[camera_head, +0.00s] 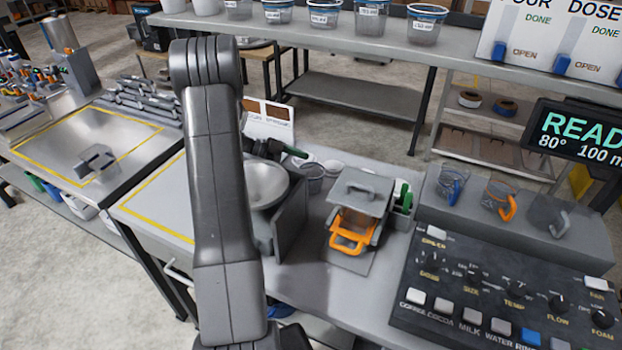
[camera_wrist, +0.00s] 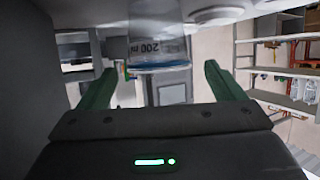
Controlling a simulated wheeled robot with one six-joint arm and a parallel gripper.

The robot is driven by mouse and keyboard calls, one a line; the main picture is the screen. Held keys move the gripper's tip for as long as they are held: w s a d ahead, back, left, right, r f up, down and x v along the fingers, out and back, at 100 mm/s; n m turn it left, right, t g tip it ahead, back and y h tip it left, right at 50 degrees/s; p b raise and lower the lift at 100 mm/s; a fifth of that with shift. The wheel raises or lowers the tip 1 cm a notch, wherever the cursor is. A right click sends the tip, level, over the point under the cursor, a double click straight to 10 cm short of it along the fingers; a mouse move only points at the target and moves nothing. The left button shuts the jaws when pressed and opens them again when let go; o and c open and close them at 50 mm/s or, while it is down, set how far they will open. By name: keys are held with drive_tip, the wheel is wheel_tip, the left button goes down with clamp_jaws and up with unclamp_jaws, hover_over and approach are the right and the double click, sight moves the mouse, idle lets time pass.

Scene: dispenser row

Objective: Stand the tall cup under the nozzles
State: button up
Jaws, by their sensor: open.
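In the wrist view, a clear cup (camera_wrist: 156,30) with a "200" marking and a blue band (camera_wrist: 160,66) shows at the top middle, in line with the gap between my green fingers. I cannot tell whether it is the tall cup. My gripper (camera_wrist: 160,73) is open, with nothing clamped between its fingers. In the head view, my gripper (camera_head: 291,152) is beyond the silver bowl, partly hidden by my arm. A clear cup (camera_head: 312,180) stands just below and right of it. No nozzles can be made out clearly.
The silver bowl (camera_head: 266,184) is beside my arm. A grey unit with an orange-handled drawer (camera_head: 349,238) stands to the right. Clear jugs with blue (camera_head: 452,184), orange (camera_head: 499,200) and grey handles stand behind the button panel (camera_head: 490,290). Labelled tubs line the upper shelf (camera_head: 330,42).

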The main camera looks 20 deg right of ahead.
sight(318, 172)
drive_tip(key=p+x, duration=0.1)
drive_tip(key=x, duration=0.4)
drive_tip(key=shift+s+d, duration=0.15)
drive_tip(key=shift+s+d+f, duration=0.1)
drive_tip(key=shift+d+f, duration=0.15)
drive_tip(key=shift+d, duration=0.05)
drive_tip(key=c, duration=1.1)
drive_tip(key=shift+r, duration=0.15)
